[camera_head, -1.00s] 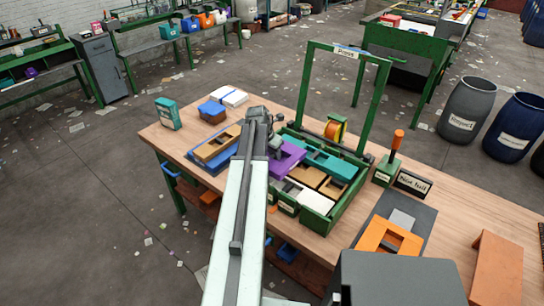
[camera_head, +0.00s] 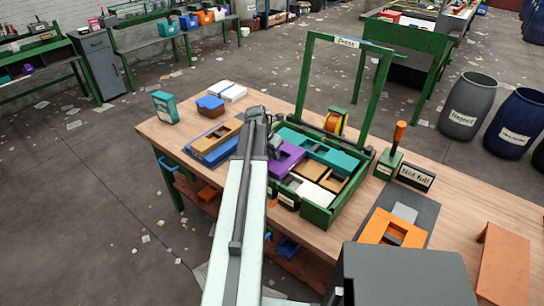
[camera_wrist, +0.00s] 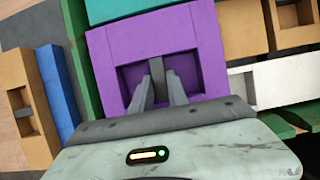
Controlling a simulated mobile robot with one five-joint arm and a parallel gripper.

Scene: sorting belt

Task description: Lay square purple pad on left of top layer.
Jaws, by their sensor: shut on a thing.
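The square purple pad (camera_head: 289,158) shows beside the end of my arm in the head view. It fills the middle of the wrist view (camera_wrist: 205,45). My gripper (camera_wrist: 157,75) has its fingers in the pad's recess, shut on a small grey tab there. The pad is at the left end of the green press tray (camera_head: 318,217), beside the tan and white pieces and in front of a teal piece (camera_head: 330,156). I cannot tell whether the pad rests on the layer or hangs just above it. My arm hides its left part in the head view.
Inside the tray are tan pieces (camera_head: 310,170) and a white piece (camera_head: 312,191). Left of the tray, a tan frame (camera_head: 219,138) lies on a blue piece (camera_head: 210,152). The press frame (camera_head: 375,100) rises behind. An orange frame (camera_head: 390,233) lies at right.

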